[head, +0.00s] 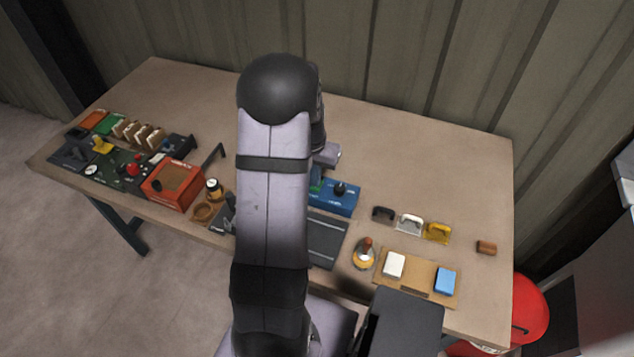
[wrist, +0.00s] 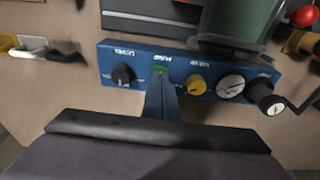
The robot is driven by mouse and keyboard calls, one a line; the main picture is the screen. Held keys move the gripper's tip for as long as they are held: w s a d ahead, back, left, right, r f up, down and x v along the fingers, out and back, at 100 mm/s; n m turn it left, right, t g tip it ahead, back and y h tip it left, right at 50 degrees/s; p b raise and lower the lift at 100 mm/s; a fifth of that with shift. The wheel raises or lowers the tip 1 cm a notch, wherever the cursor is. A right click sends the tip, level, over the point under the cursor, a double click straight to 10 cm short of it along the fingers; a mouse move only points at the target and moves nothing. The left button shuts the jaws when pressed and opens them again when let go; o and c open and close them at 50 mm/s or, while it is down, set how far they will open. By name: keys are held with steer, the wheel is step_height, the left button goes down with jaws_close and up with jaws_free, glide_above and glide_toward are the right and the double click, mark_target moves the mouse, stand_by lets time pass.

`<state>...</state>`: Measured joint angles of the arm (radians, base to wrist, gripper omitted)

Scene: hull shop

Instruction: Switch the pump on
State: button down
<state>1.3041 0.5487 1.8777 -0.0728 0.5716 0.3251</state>
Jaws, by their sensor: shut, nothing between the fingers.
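The blue control panel (wrist: 143,62) lies below my gripper in the wrist view, its lettering upside down. A small green part (wrist: 161,68) sits under the label that reads like PUMP; whether it is a switch or a lamp, and its position, I cannot tell. My gripper (wrist: 161,82) is shut and empty, its fingertips just in front of the green part; contact is unclear. A black knob (wrist: 122,75) is to the left, a yellow knob (wrist: 196,85) to the right. In the head view the panel (head: 343,200) is partly hidden behind my arm.
A gauge (wrist: 230,85) and a black crank knob (wrist: 270,100) stand at the panel's right. A dark green box (wrist: 240,18) is close beyond the panel. Handles, including a yellow one (head: 437,232), and a red box (head: 172,185) stand on the workbench (head: 400,150). The back of the bench is clear.

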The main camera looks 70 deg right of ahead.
steer(key=shift+f+b, duration=0.45)
steer(key=shift+f, duration=0.2)
stand_by(0.4)
step_height(320, 180, up, 7)
steer(key=p, duration=0.5)
steer(key=shift+p, duration=0.4)
stand_by(0.6)
